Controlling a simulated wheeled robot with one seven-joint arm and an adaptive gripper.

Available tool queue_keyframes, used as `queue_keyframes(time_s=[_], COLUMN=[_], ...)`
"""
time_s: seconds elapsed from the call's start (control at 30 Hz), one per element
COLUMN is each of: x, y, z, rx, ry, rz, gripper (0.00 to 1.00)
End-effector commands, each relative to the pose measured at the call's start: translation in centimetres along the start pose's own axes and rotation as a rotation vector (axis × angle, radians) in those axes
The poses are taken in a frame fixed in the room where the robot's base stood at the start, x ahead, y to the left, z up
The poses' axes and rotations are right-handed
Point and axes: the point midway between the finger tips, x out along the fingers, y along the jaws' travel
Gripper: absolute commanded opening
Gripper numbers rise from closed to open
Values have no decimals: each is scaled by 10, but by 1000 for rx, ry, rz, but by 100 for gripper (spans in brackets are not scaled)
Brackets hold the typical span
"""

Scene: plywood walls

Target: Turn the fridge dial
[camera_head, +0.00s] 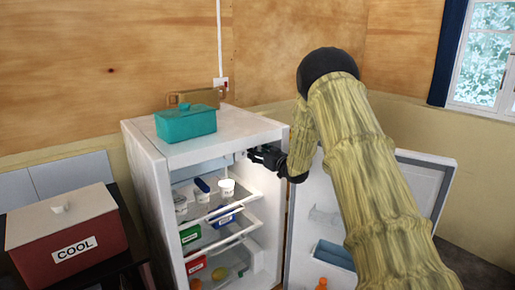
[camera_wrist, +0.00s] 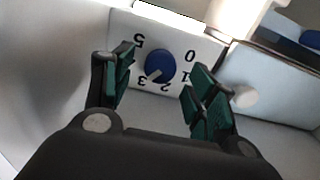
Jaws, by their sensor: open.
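The fridge (camera_head: 150,170) stands open, a white cabinet with its door (camera_head: 400,200) swung out to the right. The fridge dial (camera_wrist: 160,66) is a round blue knob with a white pointer line on a white plate numbered around it, seen upside down in the wrist view. The pointer line lies toward the lower left, near the 3 and 2. My gripper (camera_wrist: 160,90) is open, its dark green fingers to the left and right of the dial, seemingly apart from it. In the head view my gripper (camera_head: 262,155) reaches into the top of the fridge, and the dial is not clearly visible there.
Shelves (camera_head: 240,237) inside hold cups and small tubs below my gripper. A teal box (camera_head: 186,123) sits on the fridge top. A red box marked COOL (camera_head: 75,240) stands at left.

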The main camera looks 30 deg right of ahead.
Motion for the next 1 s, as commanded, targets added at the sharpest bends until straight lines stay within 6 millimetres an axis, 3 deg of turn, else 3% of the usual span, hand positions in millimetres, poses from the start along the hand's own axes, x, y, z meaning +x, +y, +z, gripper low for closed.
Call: queue_keyframes(time_s=[0.23,0.63,0.87,0.93,0.97,1.0], x=[23,28,27,27,26,25], y=[0,0,1,1,18,13], z=[0,0,0,0,0,0], rx=[-1,0,0,0,-1,0], ry=[0,0,0,0,1,0], rz=[-1,0,1,1,3,5], gripper=[57,57,15,12,12,12])
